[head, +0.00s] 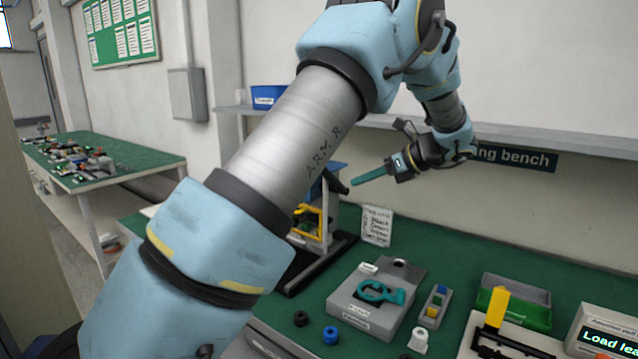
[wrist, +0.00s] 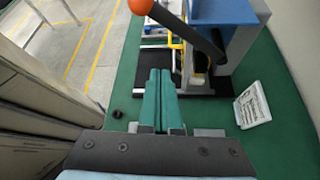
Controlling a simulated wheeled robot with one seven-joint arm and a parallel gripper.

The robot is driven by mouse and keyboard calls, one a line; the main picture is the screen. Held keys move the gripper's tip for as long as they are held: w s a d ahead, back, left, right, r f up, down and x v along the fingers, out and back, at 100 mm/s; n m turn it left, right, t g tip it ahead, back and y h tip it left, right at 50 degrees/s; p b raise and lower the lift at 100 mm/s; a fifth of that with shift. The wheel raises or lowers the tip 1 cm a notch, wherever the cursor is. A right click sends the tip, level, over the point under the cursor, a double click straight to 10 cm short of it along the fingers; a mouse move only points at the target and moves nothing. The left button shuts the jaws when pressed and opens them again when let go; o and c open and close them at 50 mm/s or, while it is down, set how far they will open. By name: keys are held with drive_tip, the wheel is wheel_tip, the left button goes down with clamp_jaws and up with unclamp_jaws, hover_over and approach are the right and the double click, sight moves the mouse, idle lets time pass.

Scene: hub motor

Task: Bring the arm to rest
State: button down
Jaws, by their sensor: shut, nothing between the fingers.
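My arm reaches across the head view from the lower left to the upper right, then bends down. My gripper (head: 355,182) is in the air above the green bench (head: 455,262), pointing left, with its teal fingers together. The fingers also show in the wrist view (wrist: 162,85), closed against each other with nothing between them. They are apart from the press-like stand (head: 325,215) behind and below them. In the wrist view the stand's dark lever with an orange knob (wrist: 141,6) is close beyond the fingertips.
A white written card (head: 377,226) stands near the stand. A grey fixture with a teal ring-shaped part (head: 382,292), small coloured pieces (head: 436,304), a green tray (head: 515,302) and a display box (head: 605,335) are on the bench. A shelf with a blue bin (head: 267,97) runs behind.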

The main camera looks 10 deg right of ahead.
drive_tip(key=s+a+f+n+g+h, duration=0.25)
drive_tip(key=a+n, duration=0.35)
drive_tip(key=a, duration=0.4)
drive_tip(key=s+a+f+n+g+h, duration=0.25)
drive_tip(key=a+f+n+g, duration=0.2)
drive_tip(key=a, duration=0.55)
drive_tip(key=s+a+f+n+h, duration=0.3)
drive_tip(key=s+a+n, duration=0.8)
drive_tip(key=n, duration=0.5)
drive_tip(key=shift+s+n+t+h, duration=0.4)
drive_tip(key=shift+s+h, duration=0.3)
drive_tip(key=shift+s, duration=0.2)
